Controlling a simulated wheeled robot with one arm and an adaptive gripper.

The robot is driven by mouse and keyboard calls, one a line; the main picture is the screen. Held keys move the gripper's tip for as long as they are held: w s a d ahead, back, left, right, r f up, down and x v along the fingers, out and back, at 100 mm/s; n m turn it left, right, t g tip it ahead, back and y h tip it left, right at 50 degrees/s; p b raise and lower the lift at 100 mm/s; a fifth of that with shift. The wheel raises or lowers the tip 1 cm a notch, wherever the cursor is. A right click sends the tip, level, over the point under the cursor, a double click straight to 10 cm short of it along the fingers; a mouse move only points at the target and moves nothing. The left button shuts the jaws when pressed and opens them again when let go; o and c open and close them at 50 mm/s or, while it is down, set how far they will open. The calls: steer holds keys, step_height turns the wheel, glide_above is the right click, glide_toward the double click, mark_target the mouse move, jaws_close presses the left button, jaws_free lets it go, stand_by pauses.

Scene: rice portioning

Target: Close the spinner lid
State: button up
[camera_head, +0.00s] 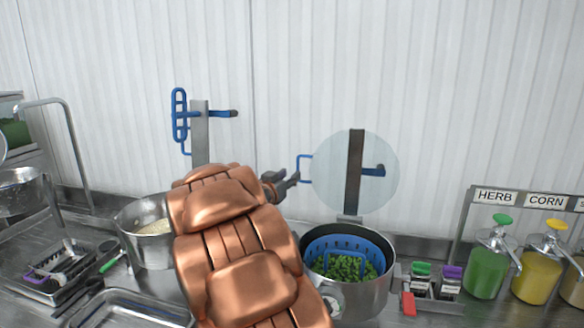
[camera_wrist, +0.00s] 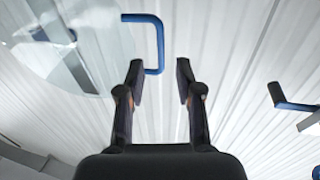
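The spinner lid (camera_head: 330,180) is a clear round disc, raised upright above the spinner pot (camera_head: 372,297). The lid has a blue handle (camera_head: 303,168) on its left edge. The pot holds a blue basket (camera_head: 318,246) with green leaves in it. My gripper (camera_head: 294,181) is just left of the lid, close to the handle. In the wrist view, my gripper (camera_wrist: 158,82) is open with nothing between its fingertips. The blue handle (camera_wrist: 160,45) lies ahead of the fingers, and the lid (camera_wrist: 60,40) is at upper left.
A second pot (camera_head: 135,240) with pale contents stands at left, partly behind my arm, with a blue-handled post (camera_head: 199,140) behind it. Sauce bottles (camera_head: 487,268) and small containers (camera_head: 421,280) stand at right. A metal tray (camera_head: 130,310) lies at front left.

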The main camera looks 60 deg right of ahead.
mark_target(297, 169)
steer(key=shift+w+d+p, duration=0.2)
steer(key=shift+d+p, duration=0.1)
steer(key=shift+d, duration=0.8)
steer(key=shift+w+d+p, duration=0.2)
steer(key=shift+d+p, duration=0.15)
steer(key=shift+d, duration=0.8)
steer(key=shift+w+d+p, duration=0.2)
steer(key=shift+d+p, duration=0.1)
steer(key=shift+d, duration=0.8)
steer(key=shift+c, duration=0.3)
jaws_close()
